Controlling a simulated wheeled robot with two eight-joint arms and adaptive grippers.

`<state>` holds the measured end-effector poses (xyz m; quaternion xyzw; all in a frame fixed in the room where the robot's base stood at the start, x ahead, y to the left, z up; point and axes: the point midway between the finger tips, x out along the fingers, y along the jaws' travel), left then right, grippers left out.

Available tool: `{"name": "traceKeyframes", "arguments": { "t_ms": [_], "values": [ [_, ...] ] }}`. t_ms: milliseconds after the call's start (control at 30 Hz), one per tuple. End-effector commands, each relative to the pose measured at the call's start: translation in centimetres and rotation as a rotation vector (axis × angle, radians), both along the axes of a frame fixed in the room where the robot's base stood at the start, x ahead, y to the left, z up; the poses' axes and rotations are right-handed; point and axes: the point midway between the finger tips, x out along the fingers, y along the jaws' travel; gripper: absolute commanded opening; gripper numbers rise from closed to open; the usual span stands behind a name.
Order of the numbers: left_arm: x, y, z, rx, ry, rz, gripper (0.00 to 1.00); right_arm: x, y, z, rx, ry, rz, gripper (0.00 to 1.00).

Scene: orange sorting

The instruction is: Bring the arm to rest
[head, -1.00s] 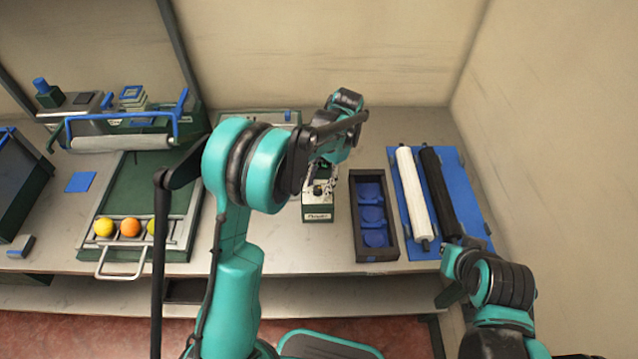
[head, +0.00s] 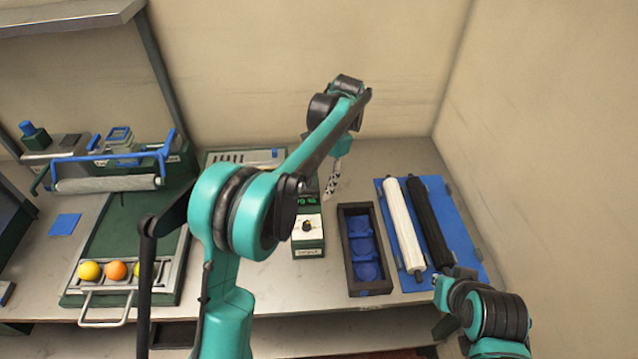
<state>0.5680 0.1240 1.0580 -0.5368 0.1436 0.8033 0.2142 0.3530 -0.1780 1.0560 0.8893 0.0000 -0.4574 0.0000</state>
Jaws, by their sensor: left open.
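My teal left arm rises from the bottom and bends over the bench. Its left gripper (head: 334,182) hangs open and empty at the far end, just behind and to the right of a small green box with a white top and black knob (head: 308,232). Whether it touches anything is hard to tell. A yellow fruit (head: 89,270) and an orange fruit (head: 116,270) lie in a row on a metal-railed tray (head: 98,297). Another yellow fruit (head: 138,270) is partly hidden by my left arm.
A dark box with blue round inserts (head: 343,235) stands right of the green box. White (head: 403,230) and black (head: 433,220) rollers lie on a blue board (head: 470,235). A roller with a blue frame (head: 108,184) stands at the left. Walls close the back and right.

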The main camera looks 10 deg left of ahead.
Motion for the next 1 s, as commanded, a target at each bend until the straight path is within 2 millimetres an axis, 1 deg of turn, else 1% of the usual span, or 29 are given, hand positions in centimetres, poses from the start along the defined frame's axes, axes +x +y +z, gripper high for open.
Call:
{"name": "traceKeyframes", "arguments": {
  "t_ms": [433, 567, 667, 767, 900, 1000],
  "values": [
    [0.0, 0.0, 0.0, 0.0, 0.0, 0.001, 0.45, 0.0, 0.0, 0.0, 0.0, 0.0, 0.0, 0.0],
    [-0.5, 0.3, 0.5, -0.004, -0.025, 0.011, 0.45, 0.0, 0.0, 0.0, 0.0, 0.0, 0.0, 0.0],
    [-1.5, 0.8, 1.4, -0.013, -0.077, 0.031, 0.45, 0.0, 0.0, -0.1, 0.0, 0.0, 0.0, 0.0],
    [-3.1, 1.5, 2.4, -0.028, -0.155, 0.063, 0.45, 0.0, 0.0, -0.2, 0.0, 0.0, 0.0, 0.0],
    [-5.6, 2.4, 3.5, -0.053, -0.274, 0.113, 0.45, 0.0, 0.0, -0.4, 0.0, 0.0, 0.0, 0.0],
    [-7.5, 3.0, 3.9, -0.072, -0.358, 0.15, 0.45, 0.0, 0.0, -0.5, 0.0, 0.0, 0.0, 0.0]
  ]
}}
